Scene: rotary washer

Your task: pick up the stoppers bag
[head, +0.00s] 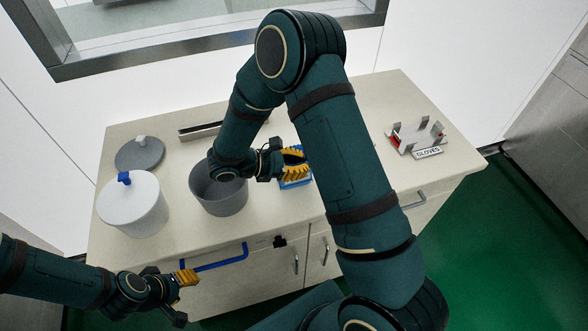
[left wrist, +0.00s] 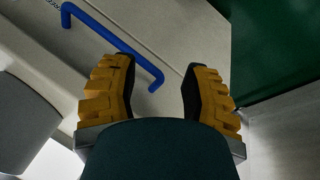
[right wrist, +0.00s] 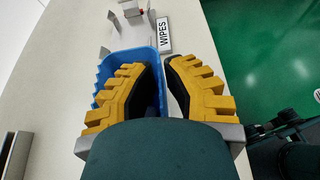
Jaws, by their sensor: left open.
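I cannot make out the stoppers bag in any view. My right gripper (head: 287,160) is at a blue bin (head: 295,181) on the counter. In the right wrist view, its yellow fingers (right wrist: 160,75) reach over and into the blue bin (right wrist: 128,60), with a narrow gap between them. The bin's inside is dark and mostly hidden by the fingers, so I cannot tell whether anything is held. My left gripper (head: 188,277) is open and empty in front of the counter, near a blue handle (head: 217,263). The handle also shows in the left wrist view (left wrist: 112,38).
On the counter (head: 380,100) stand a white lidded pot (head: 133,208), a grey open pot (head: 222,198), a grey lid (head: 140,154) and a metal holder labelled GLOVES (head: 417,138). A label reading WIPES (right wrist: 164,36) is beyond the bin. My right arm hides the counter's middle.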

